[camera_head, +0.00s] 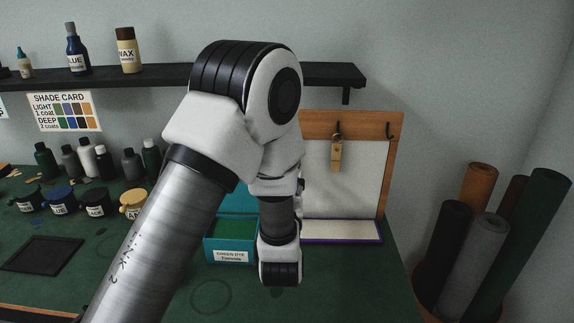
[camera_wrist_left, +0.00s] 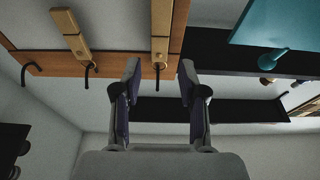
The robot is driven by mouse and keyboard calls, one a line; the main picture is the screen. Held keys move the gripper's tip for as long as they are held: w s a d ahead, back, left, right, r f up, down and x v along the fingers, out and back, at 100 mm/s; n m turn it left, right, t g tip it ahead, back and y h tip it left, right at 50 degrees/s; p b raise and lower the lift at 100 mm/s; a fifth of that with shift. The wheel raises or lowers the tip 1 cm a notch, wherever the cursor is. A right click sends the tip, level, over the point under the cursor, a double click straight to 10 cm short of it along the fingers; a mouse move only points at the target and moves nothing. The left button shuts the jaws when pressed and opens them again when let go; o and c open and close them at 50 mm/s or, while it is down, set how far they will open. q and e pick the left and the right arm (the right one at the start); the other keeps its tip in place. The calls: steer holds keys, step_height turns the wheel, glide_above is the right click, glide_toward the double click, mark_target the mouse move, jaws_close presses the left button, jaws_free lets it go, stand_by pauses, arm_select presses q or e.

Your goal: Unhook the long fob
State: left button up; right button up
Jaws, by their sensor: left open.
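In the left wrist view, which looks upside down, two wooden fobs hang from dark hooks on a wooden rail (camera_wrist_left: 108,68). The longer-looking fob (camera_wrist_left: 161,25) runs out of the picture at the top, and its hook (camera_wrist_left: 157,73) appears between my left fingertips. The shorter fob (camera_wrist_left: 71,30) hangs beside it, with its whole length visible. My left gripper (camera_wrist_left: 160,68) is open and empty; its distance from the hook is unclear. In the head view one fob (camera_head: 336,156) shows on the rail (camera_head: 361,119); my left arm hides the other fob and the gripper.
An empty hook (camera_head: 389,131) is at the rail's right end. A dark shelf (camera_head: 338,72) runs above the rail. A teal dye box (camera_head: 230,245) stands below, partly behind my arm. Several dye jars (camera_head: 57,201) are at left and rolls (camera_head: 478,182) at right.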

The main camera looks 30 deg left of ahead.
arm_select(q)
steer(key=r+p+x, duration=0.1)
steer(key=p+x, duration=0.3)
steer(key=x, duration=0.2)
steer(key=shift+r, duration=0.25)
steer(key=shift+w, duration=0.2)
steer(key=shift+c, duration=1.4)
steer(key=shift+s, duration=0.1)
jaws_close()
arm_select(e)
steer(key=r, duration=0.2)
steer(key=s+r, duration=0.1)
steer(key=shift+d+r, duration=0.25)
steer(key=shift+r, duration=0.15)
arm_select(q)
steer(key=shift+r, duration=0.1)
steer(key=shift+r+b, duration=0.1)
steer(key=shift+b, duration=0.2)
steer(key=shift+r, duration=0.1)
